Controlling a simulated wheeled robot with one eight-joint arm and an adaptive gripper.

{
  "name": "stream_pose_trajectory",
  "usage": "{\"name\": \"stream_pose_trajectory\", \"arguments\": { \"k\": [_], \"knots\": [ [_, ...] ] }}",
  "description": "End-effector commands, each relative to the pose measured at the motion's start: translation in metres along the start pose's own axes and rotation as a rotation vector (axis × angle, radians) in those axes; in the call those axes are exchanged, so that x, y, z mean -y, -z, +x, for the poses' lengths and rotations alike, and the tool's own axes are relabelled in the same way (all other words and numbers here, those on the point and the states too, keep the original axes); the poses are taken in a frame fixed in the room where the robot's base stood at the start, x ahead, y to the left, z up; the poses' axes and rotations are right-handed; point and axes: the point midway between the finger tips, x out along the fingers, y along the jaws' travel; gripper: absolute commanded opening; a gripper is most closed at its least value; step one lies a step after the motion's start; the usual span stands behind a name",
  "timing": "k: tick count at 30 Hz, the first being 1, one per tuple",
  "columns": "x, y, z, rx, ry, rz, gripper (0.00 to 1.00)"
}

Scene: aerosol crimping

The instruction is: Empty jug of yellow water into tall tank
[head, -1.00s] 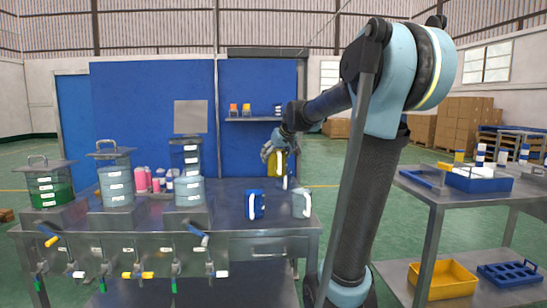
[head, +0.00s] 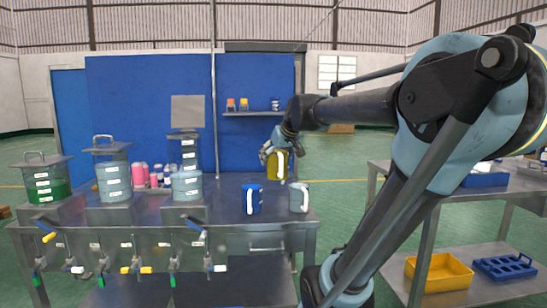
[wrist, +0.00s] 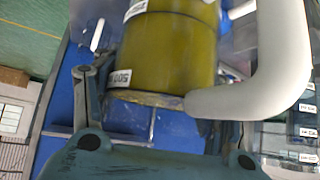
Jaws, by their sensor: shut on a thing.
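A jug of yellow water (head: 270,167) is held by my gripper (head: 276,150) above the back right of the steel bench. The wrist view shows the yellow jug (wrist: 165,50) close up, with its white handle and white labels; one finger is seen on the left and the other is hidden. My gripper is shut on the jug.
A blue jug (head: 252,199) and a grey-white jug (head: 299,198) stand on the bench's front right, below the held jug. Pink and white bottles (head: 145,176) stand among the tanks. A side cart (head: 440,202) with a yellow bin (head: 440,272) is at right.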

Motion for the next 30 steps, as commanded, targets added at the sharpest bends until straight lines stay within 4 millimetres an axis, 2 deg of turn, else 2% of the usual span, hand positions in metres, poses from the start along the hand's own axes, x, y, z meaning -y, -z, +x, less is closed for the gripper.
{"name": "stream_pose_trajectory", "arguments": {
  "k": [21, 30],
  "knots": [
    [0.029, -0.053, -0.053, -0.001, 0.001, -0.002, 0.22],
    [0.032, -0.058, -0.059, -0.001, 0.0, -0.001, 0.22]
  ]
}}
